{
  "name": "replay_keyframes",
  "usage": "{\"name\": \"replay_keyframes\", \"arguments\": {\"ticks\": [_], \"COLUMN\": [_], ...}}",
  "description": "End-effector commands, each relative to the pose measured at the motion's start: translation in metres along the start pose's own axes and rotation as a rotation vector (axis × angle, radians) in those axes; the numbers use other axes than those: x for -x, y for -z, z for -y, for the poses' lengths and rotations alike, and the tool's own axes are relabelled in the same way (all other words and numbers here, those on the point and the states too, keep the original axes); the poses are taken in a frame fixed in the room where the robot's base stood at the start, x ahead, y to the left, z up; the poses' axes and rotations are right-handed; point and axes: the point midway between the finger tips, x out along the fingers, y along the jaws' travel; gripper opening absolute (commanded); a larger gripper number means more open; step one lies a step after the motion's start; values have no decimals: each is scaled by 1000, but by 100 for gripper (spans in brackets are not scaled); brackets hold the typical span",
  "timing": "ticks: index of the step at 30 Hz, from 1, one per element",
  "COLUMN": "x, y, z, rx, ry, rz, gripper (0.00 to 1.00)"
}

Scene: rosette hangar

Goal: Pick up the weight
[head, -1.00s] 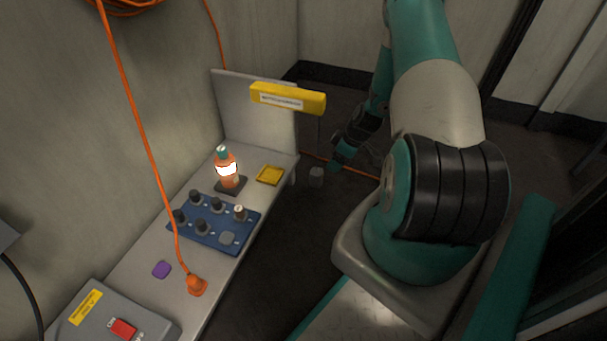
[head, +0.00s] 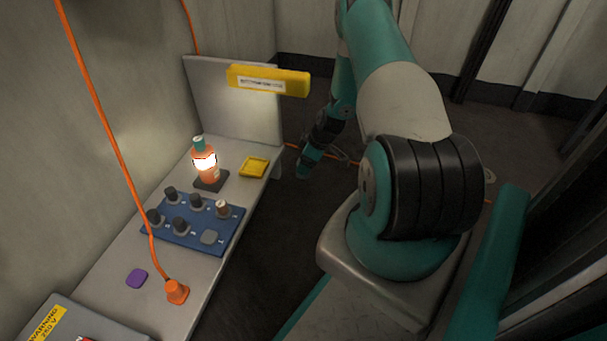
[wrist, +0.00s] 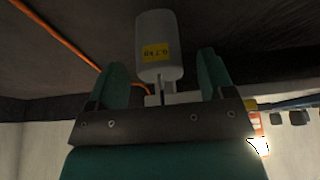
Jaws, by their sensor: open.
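The weight (wrist: 158,28) is a pale grey cylinder with a yellow label, seen in the wrist view with its writing upside down. A thin stem comes from its end toward the jaws. My gripper (wrist: 160,64) is open, with one teal finger on each side of the stem and the weight's near end; I see no finger closed on it. In the head view my gripper (head: 303,172) is low, just right of the bench end. I cannot make out the weight there; it seems hidden by the gripper.
The bench (head: 190,270) on the left holds a glowing orange bottle (head: 205,165), a blue knob panel (head: 185,228), a yellow tray (head: 253,167) and an orange plug (head: 176,292). A yellow labelled bar (head: 268,81) juts out above the bench's far end.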

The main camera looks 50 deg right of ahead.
Motion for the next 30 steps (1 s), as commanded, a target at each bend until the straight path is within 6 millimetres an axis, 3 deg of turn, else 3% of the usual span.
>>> {"name": "replay_keyframes", "arguments": {"ticks": [1, 3, 12, 21, 22, 30], "x": [-15, -24, -25, -25, -25, -23], "y": [-2, -2, 0, 0, 0, 1], "z": [0, 0, -1, 0, 0, -1], "rx": [3, 1, -1, 0, 0, 0], "ry": [0, 0, -1, 0, 0, -1], "rz": [0, 0, 0, 0, 0, -1], "gripper": [75, 75, 73, 4, 0, 0]}}
